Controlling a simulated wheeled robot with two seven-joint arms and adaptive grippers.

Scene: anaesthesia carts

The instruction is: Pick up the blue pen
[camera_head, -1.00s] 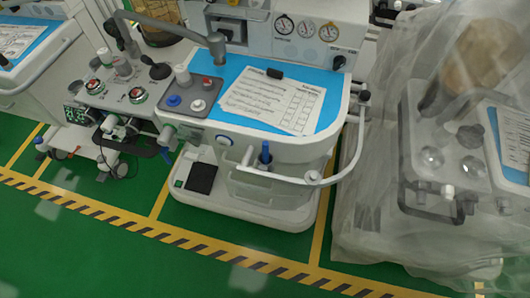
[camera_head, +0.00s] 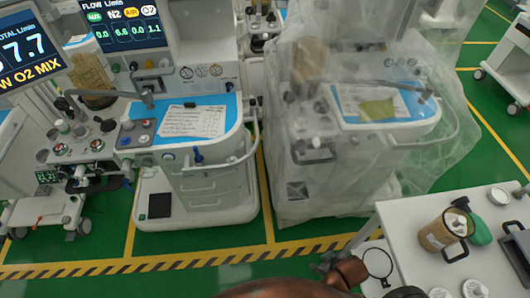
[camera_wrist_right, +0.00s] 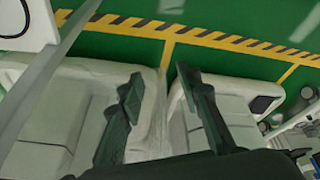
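The blue pen (camera_head: 198,155) stands at the front rail of the middle anaesthesia cart (camera_head: 185,185), below its blue worktop, in the head view. It looks small, and I cannot make it out in the right wrist view. My right gripper (camera_head: 326,264) is at the bottom of the head view, partly cut off, well to the right of and nearer than the pen. The right wrist view shows its two dark fingers (camera_wrist_right: 160,88) spread apart with nothing between them, above the white cart bases and green floor. My left gripper is out of view.
A cart under clear plastic (camera_head: 330,170) stands right of the middle cart. A white table (camera_head: 410,230) with a brown jug (camera_head: 440,232) and small items is at lower right. A curved white rail (camera_head: 232,160) juts out by the pen. Striped floor tape (camera_head: 200,262) runs in front.

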